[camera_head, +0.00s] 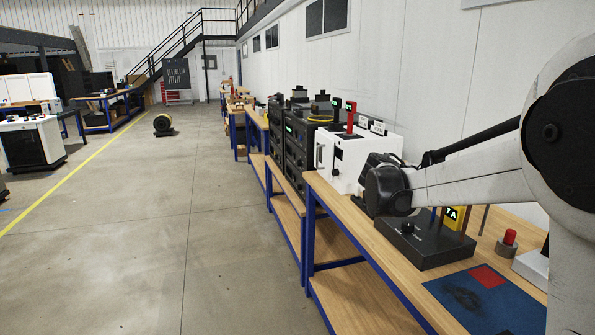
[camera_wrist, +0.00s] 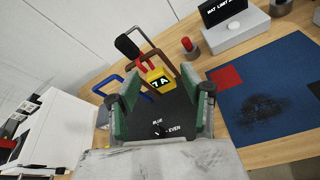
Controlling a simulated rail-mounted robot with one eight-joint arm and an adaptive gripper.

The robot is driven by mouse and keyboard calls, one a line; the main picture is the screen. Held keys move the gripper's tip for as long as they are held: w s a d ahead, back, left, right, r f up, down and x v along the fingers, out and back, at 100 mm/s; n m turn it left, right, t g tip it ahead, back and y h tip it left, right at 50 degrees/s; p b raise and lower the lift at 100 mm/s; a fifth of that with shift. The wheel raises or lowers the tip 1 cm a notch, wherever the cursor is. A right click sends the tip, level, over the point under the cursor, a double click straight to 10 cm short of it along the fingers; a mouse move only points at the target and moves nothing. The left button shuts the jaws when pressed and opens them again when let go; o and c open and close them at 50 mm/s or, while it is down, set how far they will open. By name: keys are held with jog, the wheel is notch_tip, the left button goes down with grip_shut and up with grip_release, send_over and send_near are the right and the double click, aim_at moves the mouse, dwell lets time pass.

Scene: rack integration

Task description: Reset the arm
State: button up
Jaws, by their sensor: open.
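My arm reaches in from the right in the head view, with its dark wrist end over the bench; the fingers cannot be made out there. In the wrist view my gripper (camera_wrist: 158,98) is open, its two green-lined fingers apart with nothing held between them. Beyond and between the fingers is a black box (camera_wrist: 158,118) with a knob and the words BLUE and EVEN. A yellow tag marked 7A (camera_wrist: 159,80) stands at its back among coloured loops. In the head view the black box (camera_head: 432,248) sits on the bench below my wrist, with the yellow tag (camera_head: 453,216) behind it.
A blue mat (camera_head: 500,306) with a red square lies on the wooden bench (camera_head: 375,246). A red button (camera_head: 508,238) and a grey display box (camera_wrist: 238,35) stand near it. A white cabinet (camera_head: 352,155) and dark equipment racks (camera_head: 298,140) stand farther along.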

jog(key=s+a+f+m+y, duration=0.3)
jog(key=s+a+m+y, duration=0.1)
jog(key=s, duration=0.8)
jog(key=s+a+f+m+t+y, duration=0.1)
jog(key=s+a+f+m+y, duration=0.3)
jog(key=s+a+m, duration=0.3)
jog(key=s+a+f+m+t+y, duration=0.1)
jog(key=s+a+f+m+y, duration=0.3)
jog(key=s, duration=1.3)
jog(key=a+m+y, duration=0.1)
jog(key=a+m, duration=0.1)
jog(key=a, duration=0.2)
jog(key=shift+s+a+f, duration=0.2)
jog(key=shift+s+a, duration=0.1)
jog(key=shift+s, duration=0.1)
